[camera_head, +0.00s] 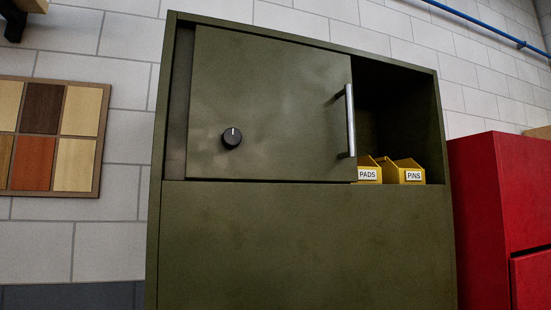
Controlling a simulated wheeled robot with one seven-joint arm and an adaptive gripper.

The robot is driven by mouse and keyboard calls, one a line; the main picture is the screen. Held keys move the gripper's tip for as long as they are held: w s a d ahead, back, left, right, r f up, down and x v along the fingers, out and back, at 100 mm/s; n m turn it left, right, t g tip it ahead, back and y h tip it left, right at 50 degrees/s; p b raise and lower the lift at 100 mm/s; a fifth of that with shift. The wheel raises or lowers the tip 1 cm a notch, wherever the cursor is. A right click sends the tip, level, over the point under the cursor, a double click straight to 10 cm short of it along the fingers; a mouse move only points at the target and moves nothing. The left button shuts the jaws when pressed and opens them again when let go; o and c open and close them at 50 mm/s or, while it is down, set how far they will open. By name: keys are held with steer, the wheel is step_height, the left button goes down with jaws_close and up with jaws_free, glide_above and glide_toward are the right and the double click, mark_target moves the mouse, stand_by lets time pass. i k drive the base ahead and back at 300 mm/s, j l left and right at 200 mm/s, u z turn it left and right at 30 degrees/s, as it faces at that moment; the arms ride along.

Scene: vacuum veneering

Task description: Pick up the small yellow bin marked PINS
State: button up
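The small yellow bin marked PINS (405,172) stands in the open right part of a dark green cabinet (300,245), near the front edge of the shelf. Its white label faces me. A second yellow bin marked PADS (370,172) stands just to its left, partly hidden by the cabinet's door panel (270,100). The panel covers the left and middle of the upper compartment. It has a vertical metal handle (350,120) near its right edge and a black knob (232,138). My gripper is not in view.
A red cabinet (480,220) stands close on the right. A board of wood samples (50,137) hangs on the block wall at left. A blue pipe (480,24) runs along the wall at upper right. The compartment space above the PINS bin looks empty but dark.

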mark_target(406, 171)
steer(key=i+l+z, duration=0.2)
steer(key=l, duration=0.65)
steer(key=i+l+z, duration=0.15)
steer(key=i+l, duration=0.35)
steer(key=l, duration=0.3)
steer(key=i+l+z, duration=0.2)
steer(key=i+l, duration=0.2)
steer(key=l, duration=0.35)
steer(key=i+l+z, duration=0.15)
steer(key=i+l, duration=0.35)
steer(key=l, duration=0.2)
steer(key=i+l+z, duration=0.2)
steer(key=i+l, duration=0.3)
steer(key=l, duration=0.15)
steer(key=u, duration=2.75)
